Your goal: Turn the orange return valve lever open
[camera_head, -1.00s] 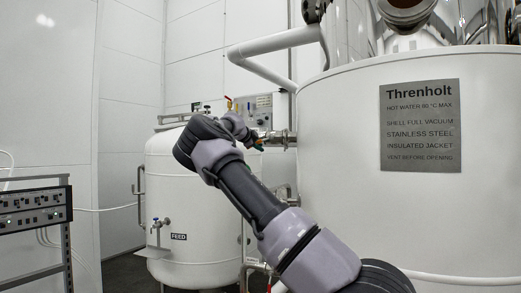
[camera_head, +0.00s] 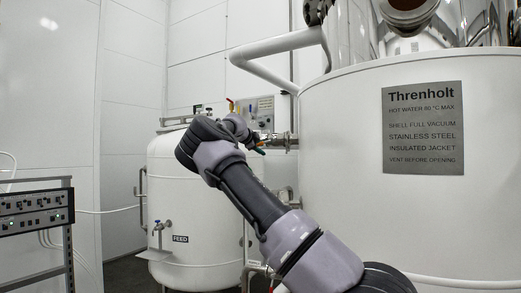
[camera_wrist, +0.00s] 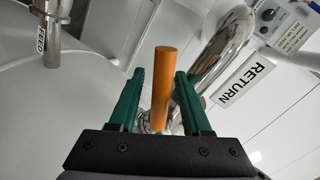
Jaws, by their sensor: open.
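The orange return valve lever (camera_wrist: 163,85) stands as a plain round bar between my gripper's two green fingers in the wrist view. Its free end reaches slightly past the fingertips in the picture. My gripper (camera_wrist: 160,76) is open, with a gap on each side of the lever. The lever's lower end and valve body are mostly hidden behind the gripper. A white RETURN label (camera_wrist: 243,80) lies just right of the lever. In the head view my gripper (camera_head: 258,148) is small, beside the pipe stub of the big tank, and partly hidden by my wrist.
A shiny curved pipe (camera_wrist: 215,60) runs close behind the right finger. A pipe with a FEED label (camera_wrist: 42,38) is at upper left. The large white Threnholt tank (camera_head: 400,220) stands right, the smaller FEED tank (camera_head: 185,262) behind my arm. A control rack (camera_head: 35,212) is at left.

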